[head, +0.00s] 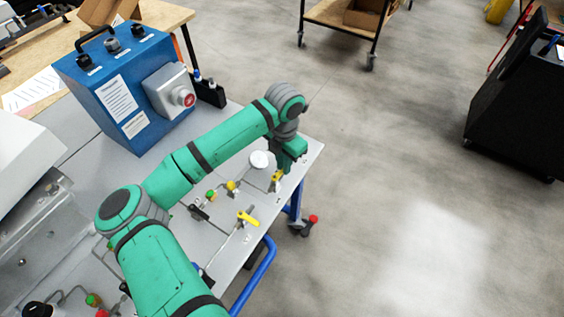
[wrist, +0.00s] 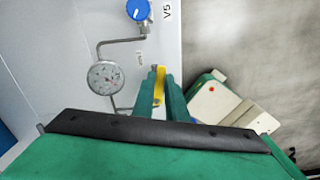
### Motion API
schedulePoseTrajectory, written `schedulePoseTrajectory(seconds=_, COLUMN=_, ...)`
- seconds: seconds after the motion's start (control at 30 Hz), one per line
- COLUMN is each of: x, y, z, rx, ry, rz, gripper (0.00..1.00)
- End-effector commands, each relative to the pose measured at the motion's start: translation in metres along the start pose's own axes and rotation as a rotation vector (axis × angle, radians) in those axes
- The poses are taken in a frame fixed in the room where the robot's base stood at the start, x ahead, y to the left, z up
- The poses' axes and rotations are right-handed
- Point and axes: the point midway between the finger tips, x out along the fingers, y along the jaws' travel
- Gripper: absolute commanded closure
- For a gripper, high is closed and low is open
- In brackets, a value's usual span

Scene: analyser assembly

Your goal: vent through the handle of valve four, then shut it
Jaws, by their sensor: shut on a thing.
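A yellow valve handle (wrist: 159,85) shows between the two green fingers of my gripper (wrist: 162,78) in the wrist view. The fingers are closed on it. In the head view my gripper (head: 279,172) is down at the right end of the grey panel, over the same yellow handle (head: 276,183). Most of the valve body is hidden by the fingers, and no label for it is readable. A round pressure gauge (wrist: 103,78) sits on the pipe to the left of the handle; the head view shows it as a white disc (head: 259,159).
A blue knob (wrist: 138,9) marked V5 is further up the panel. Another yellow handle (head: 248,218) and several small valves lie along the panel in the head view. A blue box with a red button (head: 130,90) stands behind. Open floor lies right.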

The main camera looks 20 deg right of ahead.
Motion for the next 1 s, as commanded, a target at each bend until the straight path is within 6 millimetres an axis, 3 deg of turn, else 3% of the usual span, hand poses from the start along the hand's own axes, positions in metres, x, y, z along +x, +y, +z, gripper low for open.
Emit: schedulePoseTrajectory(seconds=1.0, x=-0.001, y=-0.031, z=-0.018, rx=0.958, ry=0.003, rz=0.005, gripper=1.0)
